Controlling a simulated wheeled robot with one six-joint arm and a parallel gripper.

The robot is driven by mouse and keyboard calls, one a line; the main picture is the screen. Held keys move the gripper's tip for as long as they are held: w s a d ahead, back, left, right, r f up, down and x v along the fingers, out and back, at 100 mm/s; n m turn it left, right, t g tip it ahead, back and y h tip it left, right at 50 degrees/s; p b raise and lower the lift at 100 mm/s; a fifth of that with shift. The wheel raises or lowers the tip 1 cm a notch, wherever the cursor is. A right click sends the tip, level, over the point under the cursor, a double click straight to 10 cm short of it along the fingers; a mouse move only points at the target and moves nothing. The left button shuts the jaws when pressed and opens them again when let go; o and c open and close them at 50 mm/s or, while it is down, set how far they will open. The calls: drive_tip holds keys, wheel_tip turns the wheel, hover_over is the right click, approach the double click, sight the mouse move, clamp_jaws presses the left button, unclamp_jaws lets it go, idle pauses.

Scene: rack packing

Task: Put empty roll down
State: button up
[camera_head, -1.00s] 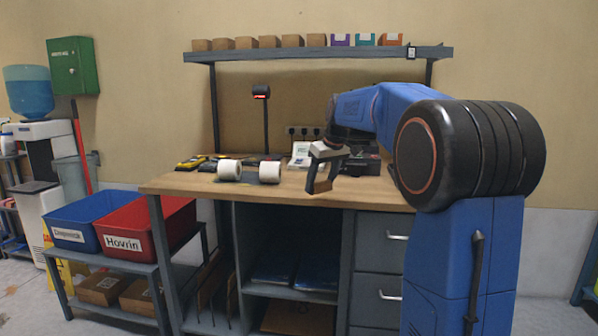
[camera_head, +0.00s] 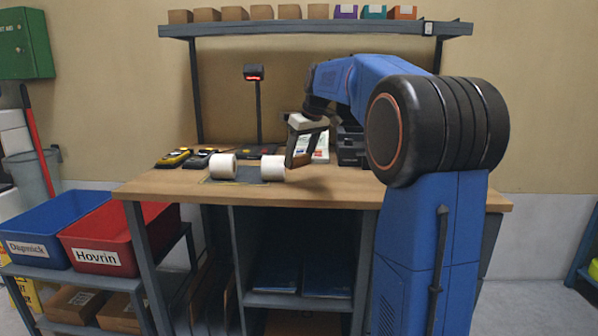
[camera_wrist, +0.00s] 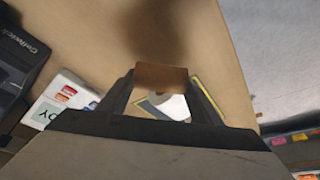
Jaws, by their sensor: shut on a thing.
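My gripper (camera_head: 299,160) is above the right half of the workbench, just right of the white rolls. In the wrist view, its fingers are closed on a small brown cardboard piece, the empty roll (camera_wrist: 161,77). It sits across the fingertips. In the head view the empty roll is small and hard to tell from the fingers. Two white label rolls, one on the left (camera_head: 222,166) and one on the right (camera_head: 272,168), lie on a dark mat (camera_head: 247,175) on the workbench (camera_head: 330,187). Part of a white roll shows behind the fingers in the wrist view (camera_wrist: 174,108).
A scanner on a stand (camera_head: 254,73) rises behind the rolls. Yellow and dark handheld devices (camera_head: 174,158) lie at left. A dark printer (camera_head: 351,146) and a white box stand behind my gripper. Blue (camera_head: 37,262) and red (camera_head: 82,240) bins are at lower left. The bench front is clear.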

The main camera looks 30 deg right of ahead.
drive_tip(key=shift+f, duration=2.85)
drive_tip(key=shift+f, duration=0.1)
drive_tip(key=o, duration=1)
drive_tip(key=v, duration=1.2)
drive_tip(key=s+a+f+m, duration=0.1)
drive_tip(key=s+a+f, duration=0.45)
drive_tip(key=s, duration=0.35)
drive_tip(key=s+a+f, duration=0.5)
drive_tip(key=s+a, duration=0.1)
drive_tip(key=s, duration=0.3)
drive_tip(key=s+a+f+m, duration=0.1)
drive_tip(key=s+a+f, duration=0.45)
drive_tip(key=s, duration=0.35)
drive_tip(key=s+a+f, duration=0.1)
drive_tip(key=s+f, duration=0.8)
drive_tip(key=f, duration=0.2)
drive_tip(key=shift+s+a+h, duration=0.15)
drive_tip(key=shift+a+h, duration=0.15)
drive_tip(key=shift+h, duration=0.1)
